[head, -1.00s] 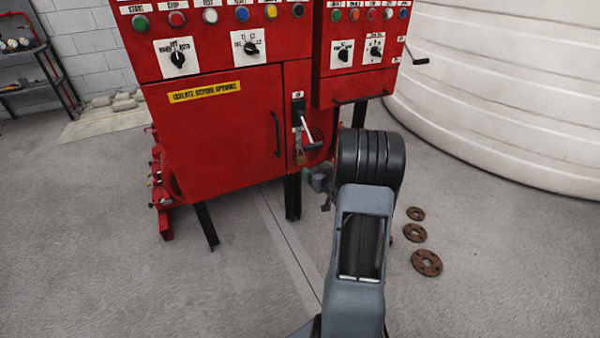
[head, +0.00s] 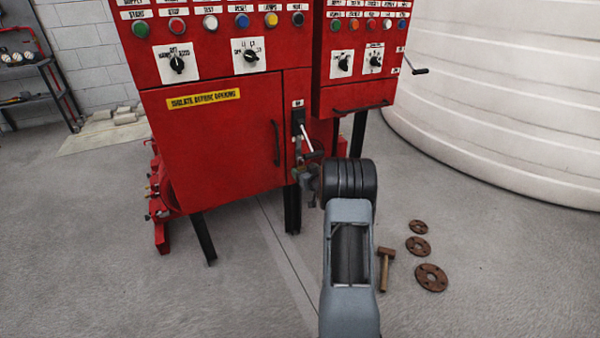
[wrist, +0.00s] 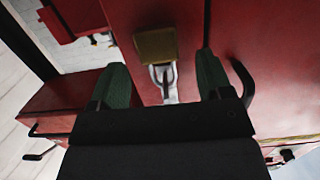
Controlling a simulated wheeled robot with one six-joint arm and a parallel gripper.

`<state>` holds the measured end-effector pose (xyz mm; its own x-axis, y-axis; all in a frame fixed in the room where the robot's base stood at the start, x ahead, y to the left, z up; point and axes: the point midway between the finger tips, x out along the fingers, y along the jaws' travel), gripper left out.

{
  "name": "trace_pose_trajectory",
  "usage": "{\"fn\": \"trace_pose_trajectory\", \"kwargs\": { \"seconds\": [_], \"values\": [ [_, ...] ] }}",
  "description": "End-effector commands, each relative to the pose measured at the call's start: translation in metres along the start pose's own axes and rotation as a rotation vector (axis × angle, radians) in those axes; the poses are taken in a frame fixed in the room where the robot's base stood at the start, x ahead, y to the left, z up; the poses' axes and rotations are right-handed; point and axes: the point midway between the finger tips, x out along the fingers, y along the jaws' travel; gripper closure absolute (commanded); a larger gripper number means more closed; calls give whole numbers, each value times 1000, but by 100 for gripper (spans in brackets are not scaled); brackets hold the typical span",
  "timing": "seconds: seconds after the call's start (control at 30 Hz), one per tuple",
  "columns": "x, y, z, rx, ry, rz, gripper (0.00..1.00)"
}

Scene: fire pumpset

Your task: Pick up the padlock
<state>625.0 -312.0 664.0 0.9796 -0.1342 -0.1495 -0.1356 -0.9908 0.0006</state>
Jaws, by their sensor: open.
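The brass padlock (wrist: 156,46) shows in the wrist view against the red cabinet door, with its grey shackle below its body in that picture. The shackle is at a pale metal part, and I cannot tell how it is hooked there. My gripper (wrist: 162,62) is open, with one green finger on each side of the padlock and gaps between. No contact shows. In the head view my gripper (head: 308,182) is just below the switch handle (head: 306,138) on the cabinet, and I cannot make out the padlock there.
The red control cabinet (head: 220,140) stands on black legs, with a door handle (head: 276,142) left of the switch. A second red panel (head: 350,85) is at its right. A hammer (head: 385,268) and rusty flanges (head: 431,277) lie on the floor. A white tank (head: 500,100) is behind.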

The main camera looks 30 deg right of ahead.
Motion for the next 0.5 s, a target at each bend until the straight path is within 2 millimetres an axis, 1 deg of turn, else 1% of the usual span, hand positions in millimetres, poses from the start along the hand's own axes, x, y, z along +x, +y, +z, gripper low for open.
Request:
{"fn": "trace_pose_trajectory", "kwargs": {
  "seconds": [0.03, 0.1, 0.2, 0.5],
  "values": [
    [8, 0, 3, 0, 2, -1, 28],
    [16, 0, 2, 0, 0, -1, 28],
    [23, 0, 1, 0, 0, -1, 28],
    [26, 0, 0, 1, 0, 0, 28]
  ]
}}
